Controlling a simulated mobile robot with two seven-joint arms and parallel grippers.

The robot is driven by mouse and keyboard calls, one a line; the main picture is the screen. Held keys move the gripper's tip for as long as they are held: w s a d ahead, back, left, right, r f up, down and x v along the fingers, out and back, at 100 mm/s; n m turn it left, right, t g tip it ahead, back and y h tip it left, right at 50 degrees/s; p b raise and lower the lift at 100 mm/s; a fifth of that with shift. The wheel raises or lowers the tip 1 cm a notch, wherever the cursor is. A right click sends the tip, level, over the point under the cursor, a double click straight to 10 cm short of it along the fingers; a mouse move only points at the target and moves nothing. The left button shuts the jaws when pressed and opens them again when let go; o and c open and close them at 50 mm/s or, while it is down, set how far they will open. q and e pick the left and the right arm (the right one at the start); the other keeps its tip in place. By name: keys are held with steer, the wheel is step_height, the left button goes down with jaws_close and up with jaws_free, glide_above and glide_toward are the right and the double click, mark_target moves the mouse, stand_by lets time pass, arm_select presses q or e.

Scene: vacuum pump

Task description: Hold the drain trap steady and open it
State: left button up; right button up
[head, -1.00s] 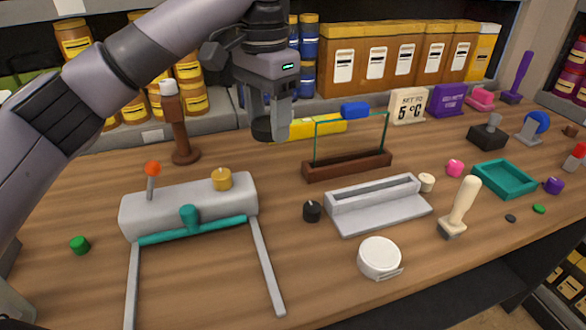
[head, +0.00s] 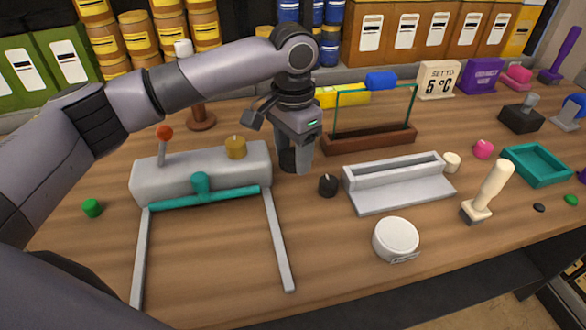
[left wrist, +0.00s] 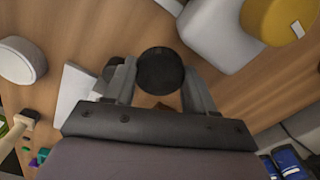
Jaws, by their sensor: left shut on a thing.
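My left gripper (head: 298,164) is shut on a dark round piece (head: 287,158) just right of the pale pump body (head: 165,185), low over or at the table. The left wrist view shows this piece as a black disc (left wrist: 160,70) between the two fingers. Whether it touches the table is not clear. None is labelled as the drain trap, so I cannot tell for sure which part that is. My right gripper is not in view.
A small black knob (head: 328,185) stands close right of the gripper. A grey tray (head: 405,195), a white round can (head: 396,239) and a brown stand with a glass panel (head: 370,139) are farther right. Two grey bars run forward from the pump, with bare wood between them.

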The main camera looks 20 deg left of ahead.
mark_target(293, 182)
arm_select(q)
steer(key=shift+f, duration=2.4)
steer(key=o, duration=1.2)
steer(key=shift+f, duration=0.1)
steer(key=shift+c, duration=0.2)
step_height(293, 182, up, 12)
steer(key=shift+f, duration=0.15)
steer(key=shift+r, duration=0.3)
